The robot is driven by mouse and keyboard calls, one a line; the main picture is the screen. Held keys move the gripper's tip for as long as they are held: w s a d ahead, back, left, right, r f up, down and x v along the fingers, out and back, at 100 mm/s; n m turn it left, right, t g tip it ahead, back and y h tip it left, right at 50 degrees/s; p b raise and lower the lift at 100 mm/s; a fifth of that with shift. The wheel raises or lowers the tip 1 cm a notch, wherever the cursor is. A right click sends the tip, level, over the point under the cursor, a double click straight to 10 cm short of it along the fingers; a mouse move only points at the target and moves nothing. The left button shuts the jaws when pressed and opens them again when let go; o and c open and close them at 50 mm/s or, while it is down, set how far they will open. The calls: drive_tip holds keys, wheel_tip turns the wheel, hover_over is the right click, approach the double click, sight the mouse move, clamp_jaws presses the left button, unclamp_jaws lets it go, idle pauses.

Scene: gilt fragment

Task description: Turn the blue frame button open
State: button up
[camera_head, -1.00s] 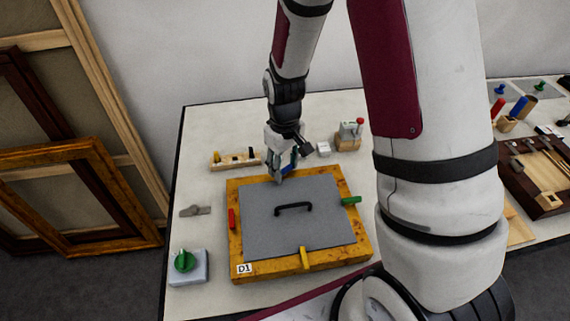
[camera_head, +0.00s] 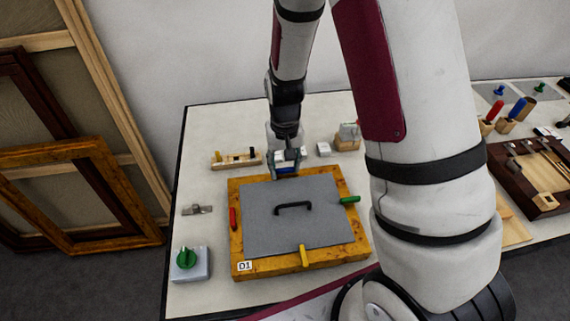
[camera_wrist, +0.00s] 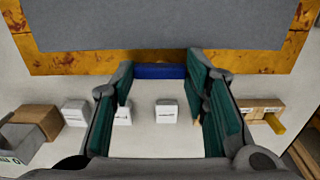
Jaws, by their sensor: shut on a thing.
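The gilt frame (camera_head: 240,252) lies flat on the table with a grey panel (camera_head: 305,228) and a black handle in it. My gripper (camera_head: 286,170) is over the middle of its far rail. The fingers are shut on the blue frame button (camera_wrist: 160,71), one at each end of it. In the wrist view the button lies lengthwise along the rail, parallel to the panel edge and clear of the panel. In the head view the gripper partly hides it. The red button (camera_head: 233,219) lies along the left rail. The green button (camera_head: 350,200) and yellow button (camera_head: 304,256) point across their rails.
A small wooden rack (camera_head: 236,159) and white blocks (camera_head: 323,149) stand behind the frame. A grey box with a green knob (camera_head: 187,262) and a metal piece (camera_head: 197,210) are at left. A tool tray (camera_head: 535,175) is at far right.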

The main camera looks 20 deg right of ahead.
sight(285, 168)
idle(0.3)
drive_tip(key=o, duration=1.1)
drive_tip(key=shift+o, duration=0.2)
wheel_tip(285, 168, up, 12)
drive_tip(key=s+r+n+t, duration=0.2)
drive_tip(key=s+r+t, duration=0.3)
drive_tip(key=s+r, duration=1.4)
drive_tip(key=shift+s+d+t, duration=0.15)
drive_tip(key=shift+d+t, duration=0.15)
drive_tip(key=shift+d, duration=0.1)
